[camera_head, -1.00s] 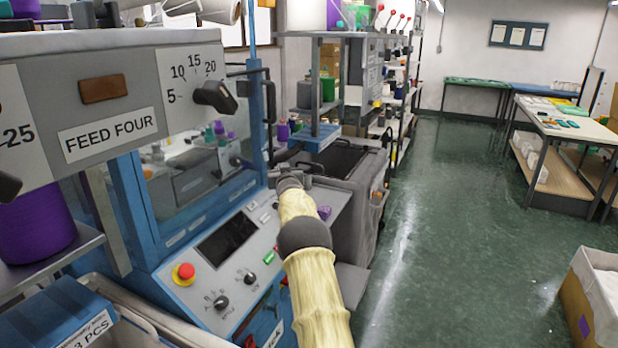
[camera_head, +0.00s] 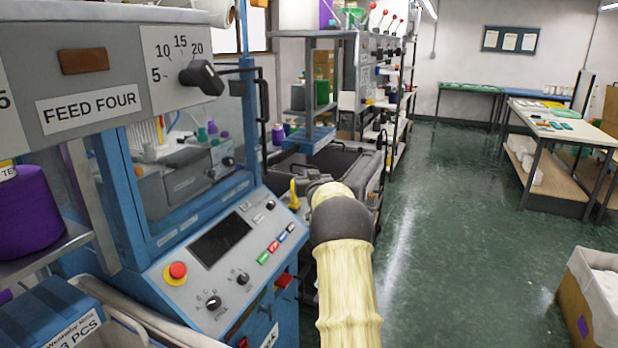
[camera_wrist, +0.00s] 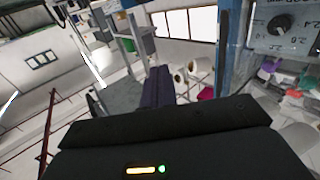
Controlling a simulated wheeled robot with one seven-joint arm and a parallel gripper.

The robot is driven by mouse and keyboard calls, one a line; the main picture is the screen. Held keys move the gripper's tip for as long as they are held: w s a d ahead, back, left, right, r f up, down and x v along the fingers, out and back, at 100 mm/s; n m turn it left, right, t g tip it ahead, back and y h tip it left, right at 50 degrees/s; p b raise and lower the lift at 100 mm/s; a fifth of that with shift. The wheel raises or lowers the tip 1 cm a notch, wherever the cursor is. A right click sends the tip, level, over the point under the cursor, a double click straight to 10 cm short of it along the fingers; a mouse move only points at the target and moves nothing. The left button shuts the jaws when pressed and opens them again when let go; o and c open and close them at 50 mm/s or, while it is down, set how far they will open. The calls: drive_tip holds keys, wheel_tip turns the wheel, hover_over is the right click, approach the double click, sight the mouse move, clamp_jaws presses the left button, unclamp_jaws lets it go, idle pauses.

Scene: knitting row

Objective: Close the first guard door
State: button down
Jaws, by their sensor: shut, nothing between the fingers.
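The first machine's guard door (camera_head: 205,213) is a clear pane in a blue frame under the FEED FOUR panel, in the head view's left half. A black bar handle (camera_head: 265,108) stands at its right edge. I cannot tell whether the door is fully shut. My arm reaches forward right of the machine, and its end lies right of the door, apart from the handle in the picture. My gripper (camera_wrist: 158,86) is shut and empty in the wrist view; in the head view my own wrist mostly hides it. A blue upright (camera_wrist: 226,45) shows to its right there.
The sloped control panel (camera_head: 225,250) has a red stop button (camera_head: 178,270). A yellow object (camera_head: 294,196) stands near its right end. Green floor is clear to the right, with a cardboard box (camera_head: 580,310) at the lower right.

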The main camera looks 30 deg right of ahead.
drive_tip(key=s+a+f+g+y, duration=0.1)
drive_tip(key=s+a+f+g, duration=0.15)
drive_tip(key=s+a, duration=0.4)
drive_tip(key=s+a+f+n+g+y, duration=0.1)
drive_tip(key=s+a+f+g, duration=0.15)
drive_tip(key=a, duration=0.65)
drive_tip(key=s+a+f+g+y, duration=0.2)
drive_tip(key=s+a+f, duration=0.25)
drive_tip(key=a, duration=0.25)
drive_tip(key=s+a+f+n+g, duration=0.1)
drive_tip(key=s+a, duration=0.3)
drive_tip(key=s, duration=0.5)
drive_tip(key=s+a+f+n+g+y, duration=0.1)
drive_tip(key=s+a+f+g, duration=0.2)
drive_tip(key=s, duration=0.7)
drive_tip(key=s+a+f+g, duration=0.3)
drive_tip(key=s+a, duration=0.4)
drive_tip(key=s, duration=0.2)
drive_tip(key=shift+s+n+y, duration=0.15)
drive_tip(key=shift+n+y, duration=0.25)
drive_tip(key=shift+a+f, duration=0.1)
